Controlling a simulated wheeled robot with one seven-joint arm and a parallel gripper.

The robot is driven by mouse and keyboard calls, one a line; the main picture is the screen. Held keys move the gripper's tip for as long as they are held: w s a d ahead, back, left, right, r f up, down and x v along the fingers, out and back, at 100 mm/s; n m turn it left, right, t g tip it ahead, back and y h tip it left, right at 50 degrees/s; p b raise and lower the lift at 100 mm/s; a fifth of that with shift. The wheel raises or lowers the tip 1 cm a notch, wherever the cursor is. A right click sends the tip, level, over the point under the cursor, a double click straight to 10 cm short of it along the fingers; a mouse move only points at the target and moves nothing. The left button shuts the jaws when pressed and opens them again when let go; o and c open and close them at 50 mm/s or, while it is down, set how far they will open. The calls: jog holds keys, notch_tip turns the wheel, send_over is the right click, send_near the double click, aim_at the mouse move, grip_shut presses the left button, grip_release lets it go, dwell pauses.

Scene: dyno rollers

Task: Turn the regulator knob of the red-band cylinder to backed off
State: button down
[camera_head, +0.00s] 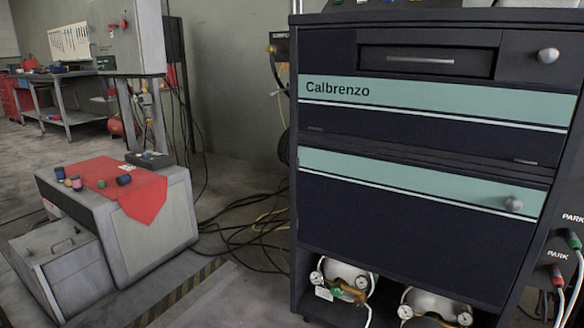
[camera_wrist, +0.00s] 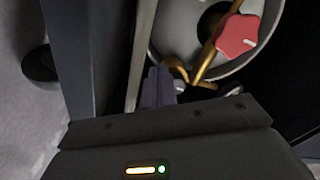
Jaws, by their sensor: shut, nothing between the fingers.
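In the wrist view a red lobed knob (camera_wrist: 238,37) with a short white mark sits on brass pipework (camera_wrist: 203,68) in front of a pale cylinder end (camera_wrist: 172,35). My gripper (camera_wrist: 158,74) is shut and empty, its dark fingertips left of and below the knob, apart from it. Contact with the brass pipe beside them cannot be told. In the head view two pale cylinders lie in the cabinet's bottom bay, a left one (camera_head: 349,274) and a right one (camera_head: 440,304), each with gauges and brass fittings. I cannot make out a red band. My gripper is not visible there.
The dark cabinet (camera_head: 400,230) stands above the cylinders, and its side post (camera_wrist: 68,60) is close left of my fingers. Cables (camera_head: 245,225) lie on the floor left of the cabinet. A grey bench unit (camera_head: 155,225) with a red cloth (camera_head: 140,190) stands farther left.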

jog(key=shift+p+v, duration=1.8)
jog(key=shift+v, duration=1)
